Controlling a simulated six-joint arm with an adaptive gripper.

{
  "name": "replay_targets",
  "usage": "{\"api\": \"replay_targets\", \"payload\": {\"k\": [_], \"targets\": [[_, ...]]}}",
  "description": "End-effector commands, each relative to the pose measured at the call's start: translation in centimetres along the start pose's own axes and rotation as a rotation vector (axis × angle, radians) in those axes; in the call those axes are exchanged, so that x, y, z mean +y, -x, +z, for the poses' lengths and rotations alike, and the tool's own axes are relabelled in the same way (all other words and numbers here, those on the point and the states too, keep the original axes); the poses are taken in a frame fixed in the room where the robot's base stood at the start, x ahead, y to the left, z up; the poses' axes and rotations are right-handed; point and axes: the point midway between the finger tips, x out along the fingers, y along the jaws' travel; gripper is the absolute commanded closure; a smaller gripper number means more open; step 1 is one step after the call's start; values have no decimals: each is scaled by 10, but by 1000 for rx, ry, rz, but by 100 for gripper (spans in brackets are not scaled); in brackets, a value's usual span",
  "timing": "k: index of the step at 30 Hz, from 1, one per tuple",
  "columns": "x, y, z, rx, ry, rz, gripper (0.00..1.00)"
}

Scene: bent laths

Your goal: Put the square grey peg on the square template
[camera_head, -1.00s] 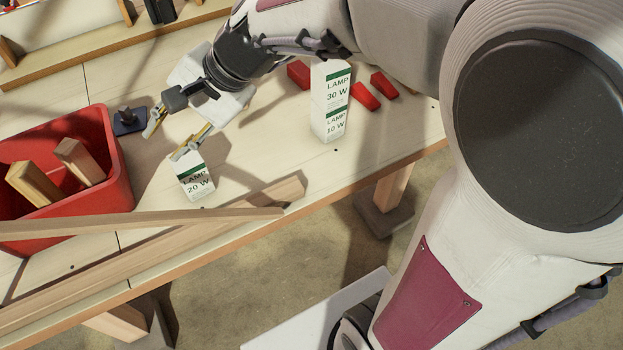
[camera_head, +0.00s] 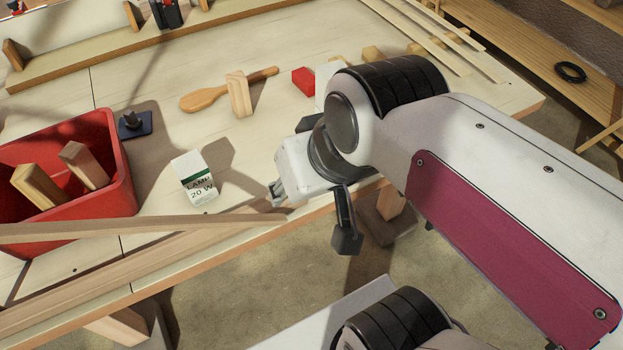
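A small dark blue plate (camera_head: 146,126) with a short dark upright piece (camera_head: 131,118) on it lies on the workbench, just right of the red bin. I cannot tell whether these are the square template and the grey peg; no other clear square grey peg or template shows. My gripper (camera_head: 277,192) is over the bench's front edge, right of the LAMP 20 W box and well apart from the plate. Its fingertips are small and partly hidden by its own body, so whether they are open or hold anything is not clear.
The LAMP 20 W box (camera_head: 194,178) stands mid-bench. A red bin (camera_head: 122,184) holds wood blocks at left. Laths (camera_head: 150,228) lie along the front. A wooden block (camera_head: 239,95), a wooden paddle (camera_head: 205,100) and a red block (camera_head: 303,82) lie farther back.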

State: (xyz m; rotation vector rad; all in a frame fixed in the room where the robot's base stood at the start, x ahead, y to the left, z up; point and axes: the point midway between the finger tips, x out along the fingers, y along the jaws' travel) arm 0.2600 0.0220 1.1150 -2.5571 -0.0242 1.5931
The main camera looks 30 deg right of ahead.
Motion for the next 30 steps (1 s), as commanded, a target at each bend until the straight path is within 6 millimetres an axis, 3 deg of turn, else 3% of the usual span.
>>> {"api": "replay_targets", "payload": {"k": [9,30], "targets": [[23,8,13,35,103,80,69],[23,8,13,35,103,80,69]]}}
